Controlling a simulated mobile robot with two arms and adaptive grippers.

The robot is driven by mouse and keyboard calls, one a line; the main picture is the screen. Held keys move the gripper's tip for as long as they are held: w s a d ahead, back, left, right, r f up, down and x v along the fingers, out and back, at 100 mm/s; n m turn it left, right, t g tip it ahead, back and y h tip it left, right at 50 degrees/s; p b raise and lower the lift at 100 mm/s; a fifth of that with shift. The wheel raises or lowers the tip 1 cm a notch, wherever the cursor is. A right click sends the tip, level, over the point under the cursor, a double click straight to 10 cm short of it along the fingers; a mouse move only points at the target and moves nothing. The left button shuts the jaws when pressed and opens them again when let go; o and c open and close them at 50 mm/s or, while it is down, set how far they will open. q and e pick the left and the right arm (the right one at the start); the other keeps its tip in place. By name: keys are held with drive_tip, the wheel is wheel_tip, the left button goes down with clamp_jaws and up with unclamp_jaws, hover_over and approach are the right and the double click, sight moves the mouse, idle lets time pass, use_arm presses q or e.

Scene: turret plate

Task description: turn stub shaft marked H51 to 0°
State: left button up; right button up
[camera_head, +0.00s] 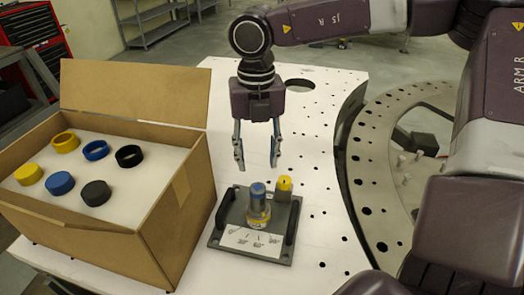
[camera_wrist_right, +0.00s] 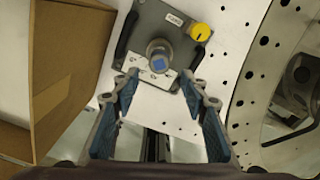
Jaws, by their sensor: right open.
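The stub shaft (camera_head: 258,200) stands upright on a dark grey plate (camera_head: 229,208), with a blue top and a yellowish collar at its foot. A white scale (camera_head: 250,240) in front of it carries angle marks from 0° to 90°. I cannot tell which mark the shaft points to. In the right wrist view the shaft (camera_wrist_right: 160,57) shows a blue square on its end; a small label (camera_wrist_right: 173,18) is too small to read surely. My right gripper (camera_head: 257,166) points down, open and empty, above and behind the shaft, apart from it. My left gripper is not in view.
A yellow knob (camera_head: 284,187) stands beside the shaft, and dark handles (camera_head: 292,222) flank the plate. An open cardboard box (camera_head: 185,205) with several coloured caps stands at left. The white, holed table (camera_head: 318,190) is clear on the right; a curved metal ring (camera_head: 375,185) lies beyond.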

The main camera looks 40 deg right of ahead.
sight(258, 187)
drive_tip(key=shift+s+a+f, duration=0.15)
drive_tip(key=shift+s+f, duration=0.05)
drive_tip(key=shift+f, duration=0.15)
drive_tip(key=shift+f+b, duration=0.45)
drive_tip(key=shift+f, duration=0.25)
wheel_tip(258, 187, down, 4)
drive_tip(key=shift+w+r+b, duration=0.1)
drive_tip(key=shift+r+b, duration=0.15)
drive_tip(key=shift+b, duration=0.5)
wheel_tip(258, 187, down, 3)
drive_tip(key=b, duration=0.3)
drive_tip(key=shift+r, duration=0.2)
drive_tip(key=shift+f+b, duration=0.35)
drive_tip(key=shift+b, duration=0.35)
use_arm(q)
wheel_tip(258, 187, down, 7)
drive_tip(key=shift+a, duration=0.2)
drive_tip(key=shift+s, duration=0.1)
use_arm(e)
drive_tip(key=c, duration=0.9)
